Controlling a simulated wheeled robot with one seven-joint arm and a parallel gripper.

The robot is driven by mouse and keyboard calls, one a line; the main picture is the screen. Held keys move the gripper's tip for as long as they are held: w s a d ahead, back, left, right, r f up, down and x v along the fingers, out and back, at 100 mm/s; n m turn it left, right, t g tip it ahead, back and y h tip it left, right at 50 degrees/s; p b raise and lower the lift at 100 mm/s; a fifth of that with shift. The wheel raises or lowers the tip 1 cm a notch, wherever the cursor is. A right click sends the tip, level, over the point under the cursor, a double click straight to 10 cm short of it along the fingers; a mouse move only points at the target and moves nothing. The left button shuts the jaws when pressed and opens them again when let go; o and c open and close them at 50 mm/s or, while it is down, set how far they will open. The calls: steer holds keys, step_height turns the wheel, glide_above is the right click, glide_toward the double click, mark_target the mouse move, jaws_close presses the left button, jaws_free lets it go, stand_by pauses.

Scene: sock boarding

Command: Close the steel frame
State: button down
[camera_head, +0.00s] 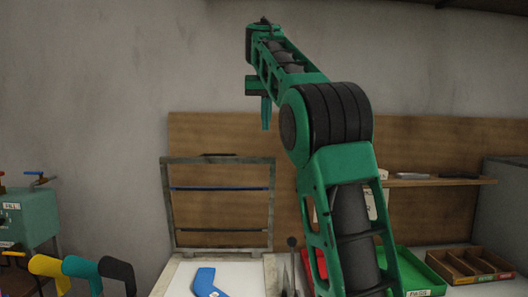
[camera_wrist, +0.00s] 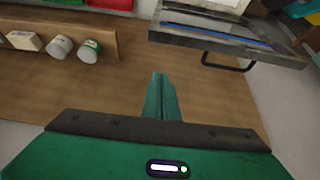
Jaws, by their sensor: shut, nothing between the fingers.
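The steel frame (camera_head: 273,215) stands upright, raised open at the back of a white board (camera_head: 235,278), with thin bars across it, one of them blue. A flat blue sock-shaped form (camera_head: 206,283) lies on the board. In the wrist view the frame (camera_wrist: 230,38) shows at the top right with a dark loop handle (camera_wrist: 228,66). My gripper (camera_head: 266,114) hangs pointing down, above the frame's top edge in the head view and apart from it. Its fingers (camera_wrist: 160,95) are together and empty in the wrist view.
A wooden back panel (camera_head: 220,135) stands behind the frame. A shelf (camera_head: 440,182) is at right, above a green tray (camera_head: 415,270) and a wooden divided box (camera_head: 470,265). Yellow, teal and black foot-like forms (camera_head: 85,268) stand at left by a green machine (camera_head: 30,215).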

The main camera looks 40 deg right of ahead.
steer(key=d+x, duration=0.1)
steer(key=x, duration=0.9)
steer(key=shift+s+a+f, duration=0.1)
steer(key=shift+s+a, duration=0.5)
steer(key=shift+s, duration=0.2)
steer(key=shift+s+a, duration=0.6)
steer(key=shift+s, duration=0.15)
steer(key=shift+a, duration=0.1)
